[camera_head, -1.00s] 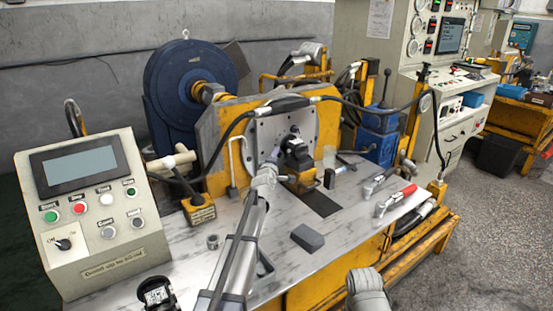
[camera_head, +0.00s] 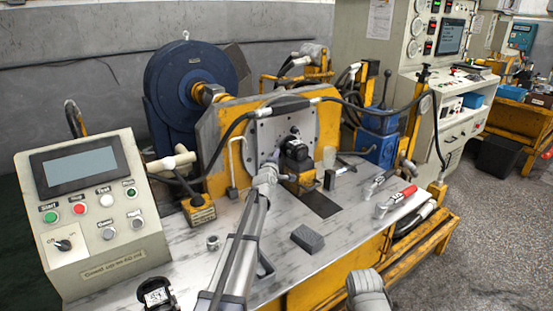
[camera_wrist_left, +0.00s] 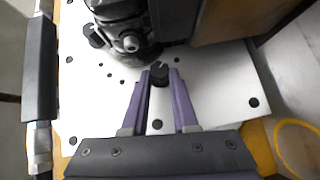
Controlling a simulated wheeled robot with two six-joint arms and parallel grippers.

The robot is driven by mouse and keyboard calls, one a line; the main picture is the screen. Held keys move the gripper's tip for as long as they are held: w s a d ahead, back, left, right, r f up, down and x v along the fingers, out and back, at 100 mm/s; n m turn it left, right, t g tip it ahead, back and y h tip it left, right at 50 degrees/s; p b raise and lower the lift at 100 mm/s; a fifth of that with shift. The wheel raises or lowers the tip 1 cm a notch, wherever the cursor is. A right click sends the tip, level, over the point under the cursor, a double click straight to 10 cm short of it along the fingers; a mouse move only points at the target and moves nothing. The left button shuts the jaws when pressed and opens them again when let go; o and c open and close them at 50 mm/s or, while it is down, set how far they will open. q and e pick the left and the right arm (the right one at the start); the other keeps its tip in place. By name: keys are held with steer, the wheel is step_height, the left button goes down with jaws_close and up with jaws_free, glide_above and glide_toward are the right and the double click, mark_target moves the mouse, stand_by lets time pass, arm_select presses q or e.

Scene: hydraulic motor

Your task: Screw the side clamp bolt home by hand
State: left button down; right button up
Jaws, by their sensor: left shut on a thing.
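The side clamp bolt (camera_wrist_left: 160,73) shows in the left wrist view as a dark knob-like head against the pale mounting plate (camera_wrist_left: 205,78). My left gripper (camera_wrist_left: 161,72) has its purple fingers on either side of this head and is shut on it. The bolt's shank is hidden. The dark hydraulic motor (camera_wrist_left: 128,30) is just beyond the fingertips, and it also shows in the head view (camera_head: 296,149). In the head view my left arm reaches up to the plate, and its fingertips are too small to make out.
A control box (camera_head: 95,205) stands at the left of the metal bench. A dark wedge-shaped block (camera_head: 308,239) and a red-handled tool (camera_head: 397,200) lie on the bench. A black hose (camera_head: 232,132) arches beside the plate. The bench front has some free room.

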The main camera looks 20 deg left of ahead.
stand_by(0.3)
arm_select(q)
steer(key=shift+w+d+r+m+g+y+p, duration=0.1)
steer(key=shift+r+m+g+y+p, duration=0.15)
steer(key=shift+m+g+p, duration=0.95)
steer(key=shift+w+d+r+m+g+y+p, duration=0.15)
steer(key=shift+g+p, duration=0.25)
steer(key=shift+p, duration=1.65)
steer(key=shift+s+a+r+m+g+y+p, duration=0.1)
steer(key=shift+r+m+g+y+p, duration=0.15)
steer(key=shift+m+g+p, duration=0.95)
steer(key=shift+f+n+t+p, duration=0.1)
steer(key=shift+n+t+p, duration=0.3)
steer(key=shift+n, duration=0.15)
steer(key=c, duration=0.7)
jaws_free()
steer(key=shift+w, duration=0.1)
